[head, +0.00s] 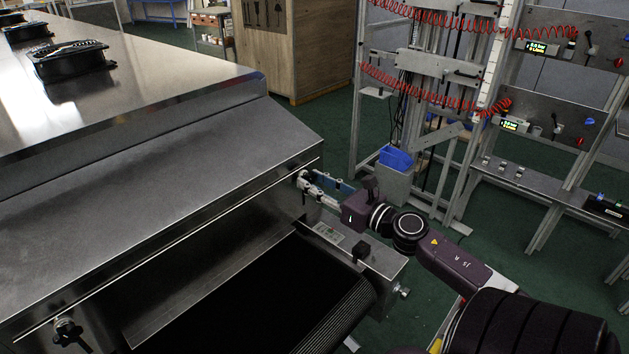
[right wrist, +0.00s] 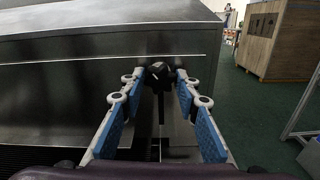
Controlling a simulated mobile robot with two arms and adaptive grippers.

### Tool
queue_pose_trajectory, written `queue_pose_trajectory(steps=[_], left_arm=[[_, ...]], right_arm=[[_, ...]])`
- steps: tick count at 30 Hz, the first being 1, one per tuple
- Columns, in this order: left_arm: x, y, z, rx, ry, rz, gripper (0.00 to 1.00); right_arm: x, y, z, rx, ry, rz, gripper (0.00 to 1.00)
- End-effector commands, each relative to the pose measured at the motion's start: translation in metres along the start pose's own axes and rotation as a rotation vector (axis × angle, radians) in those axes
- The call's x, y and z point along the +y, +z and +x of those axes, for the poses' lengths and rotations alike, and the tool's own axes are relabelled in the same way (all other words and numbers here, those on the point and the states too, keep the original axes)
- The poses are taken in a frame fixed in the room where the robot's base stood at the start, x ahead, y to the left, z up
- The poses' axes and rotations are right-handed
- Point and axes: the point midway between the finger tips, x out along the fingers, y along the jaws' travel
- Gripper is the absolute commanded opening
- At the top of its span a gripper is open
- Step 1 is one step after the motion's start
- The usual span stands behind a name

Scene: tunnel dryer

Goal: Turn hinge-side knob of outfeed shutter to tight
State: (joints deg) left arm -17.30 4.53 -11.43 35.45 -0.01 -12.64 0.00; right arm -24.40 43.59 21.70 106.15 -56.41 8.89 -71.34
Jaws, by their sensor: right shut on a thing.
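The steel dryer's outfeed end (head: 170,180) fills the left of the head view, with a sloped hood above the dark opening. A dark knob (right wrist: 158,71) sits at the hood's right end in the right wrist view. My right gripper (right wrist: 159,76) is shut on this knob, with its blue-padded fingers on either side of it. In the head view the right gripper (head: 304,180) reaches the same corner, and the knob is mostly hidden there. A second knob (head: 68,331) shows at the opposite end, at the lower left. My left gripper is not in view.
A black conveyor belt (head: 265,300) runs out below the hood, beside a steel side rail with a small panel (head: 329,233). A metal frame with red coiled hoses (head: 430,85) stands at the right. Green floor lies open between them.

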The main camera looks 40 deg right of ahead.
Motion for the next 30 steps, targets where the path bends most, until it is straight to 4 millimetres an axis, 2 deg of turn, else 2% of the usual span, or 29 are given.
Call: queue_pose_trajectory(steps=[30], left_arm=[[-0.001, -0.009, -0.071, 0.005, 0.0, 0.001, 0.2]], right_arm=[[0.002, 0.004, 0.0, 0.001, -0.002, 0.915, 0.05]])
